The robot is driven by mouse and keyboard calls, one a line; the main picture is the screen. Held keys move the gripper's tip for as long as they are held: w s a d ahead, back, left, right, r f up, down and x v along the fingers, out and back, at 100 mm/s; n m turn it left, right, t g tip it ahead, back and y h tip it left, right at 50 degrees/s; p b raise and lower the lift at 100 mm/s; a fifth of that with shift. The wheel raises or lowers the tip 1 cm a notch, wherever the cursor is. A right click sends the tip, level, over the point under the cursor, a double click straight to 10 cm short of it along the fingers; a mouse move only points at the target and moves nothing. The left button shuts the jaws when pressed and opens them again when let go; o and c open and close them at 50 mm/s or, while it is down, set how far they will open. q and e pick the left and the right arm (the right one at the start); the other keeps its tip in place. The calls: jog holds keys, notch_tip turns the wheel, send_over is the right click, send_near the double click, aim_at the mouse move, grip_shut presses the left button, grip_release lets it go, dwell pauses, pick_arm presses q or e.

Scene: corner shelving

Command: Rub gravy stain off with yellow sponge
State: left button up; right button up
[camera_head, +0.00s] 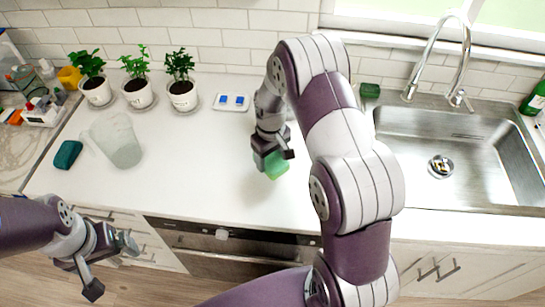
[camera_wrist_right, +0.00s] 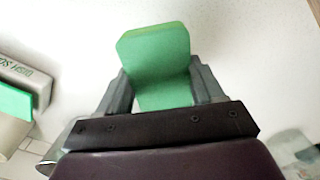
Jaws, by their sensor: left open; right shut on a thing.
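My right gripper (camera_head: 270,158) is shut on a light green sponge (camera_head: 277,168), low over the white countertop. In the right wrist view the green sponge (camera_wrist_right: 157,60) stands out between the two fingers. Whether it touches the counter cannot be told. The held sponge looks green, not yellow. No gravy stain shows on the visible counter; the arm and gripper hide part of it. My left gripper (camera_head: 110,267) is open and empty, in front of the counter's front edge at the lower left.
A dark green sponge (camera_head: 68,155) and a translucent pitcher (camera_head: 118,140) are on the left. Several potted plants (camera_head: 137,93) and a small white tray with blue pieces (camera_head: 231,102) line the back. The steel sink (camera_head: 460,180) and faucet (camera_head: 437,55) are right. The middle counter is clear.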

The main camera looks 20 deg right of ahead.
jog(key=r+p, duration=0.1)
jog(key=r, duration=0.1)
jog(key=shift+w+d+r+p, duration=0.1)
jog(key=shift+w+r+p, duration=0.2)
jog(key=shift+p, duration=0.1)
jog(key=shift+s+r, duration=0.1)
jog(key=shift+r, duration=0.2)
jog(key=shift+s+r+p, duration=0.15)
jog(key=shift+r+p, duration=0.1)
jog(key=shift+p, duration=0.1)
jog(key=shift+f, duration=0.1)
